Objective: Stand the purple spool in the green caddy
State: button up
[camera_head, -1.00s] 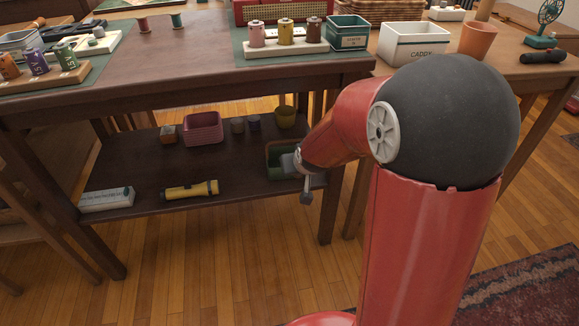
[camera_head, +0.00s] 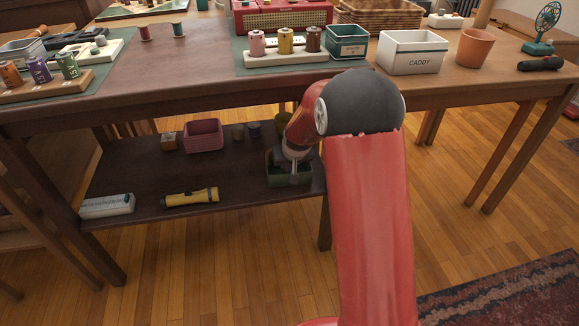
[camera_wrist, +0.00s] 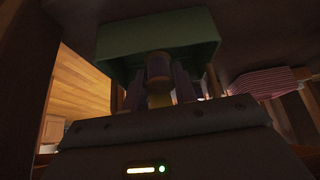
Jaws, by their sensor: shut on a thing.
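The green caddy (camera_head: 302,179) stands on the lower shelf at its right end. It also shows large and dark at the top of the wrist view (camera_wrist: 115,45). My gripper (camera_wrist: 158,85) is shut on a spool (camera_wrist: 158,66), which looks dull purple in the dim light. In the wrist view the spool's far end overlaps the caddy. I cannot tell whether it touches the caddy's floor. In the head view my gripper (camera_head: 291,163) is at the caddy's opening, and my arm hides the spool there.
The table top hangs over the lower shelf (camera_head: 150,170). A yellow flashlight (camera_head: 190,196), a white box (camera_head: 107,206) and a pink basket (camera_head: 204,136) are left of the caddy. A table leg (camera_head: 324,225) stands just right. A white caddy (camera_head: 412,55) is on the table top.

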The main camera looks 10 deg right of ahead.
aim_at(290, 170)
jog(key=shift+w+r+g+p, duration=0.1)
jog(key=shift+w+g+p, duration=0.2)
jog(key=shift+g, duration=0.5)
jog(key=shift+s+f, duration=0.15)
jog(key=shift+f, duration=1.35)
jog(key=shift+f+b, duration=0.1)
jog(key=shift+b, duration=0.25)
jog(key=shift+f+b, duration=0.45)
jog(key=shift+f, duration=0.1)
jog(key=o, duration=1)
jog(key=shift+o, duration=0.2)
jog(key=shift+r, duration=0.15)
